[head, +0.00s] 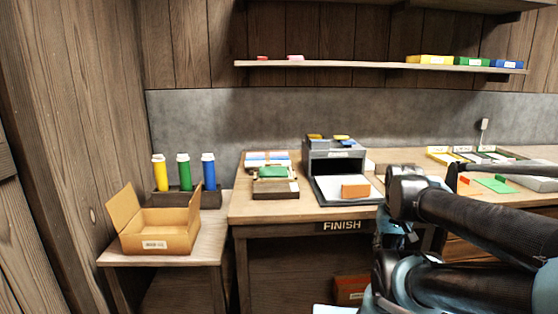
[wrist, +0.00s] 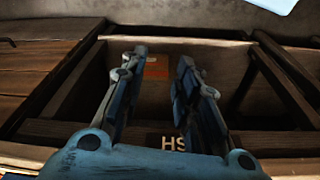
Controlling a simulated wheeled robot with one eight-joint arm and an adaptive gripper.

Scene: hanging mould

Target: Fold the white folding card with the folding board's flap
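My gripper (wrist: 160,68) is open and empty in the wrist view, its two blue fingers apart. In the head view my arm covers the right of the table, and I cannot make out the fingers there. I cannot surely identify the white folding card or the folding board in either view. A flat green piece (head: 496,185) lies on the right part of the table, beside a small red piece (head: 464,180) and partly near my arm.
An open cardboard box (head: 160,240) stands on the left side table, before yellow, green and blue bottles (head: 184,172). A grey machine (head: 334,157) has an orange block (head: 355,191) on its front tray. A wooden holder (head: 275,191) stands left of it. A shelf (head: 380,66) runs above.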

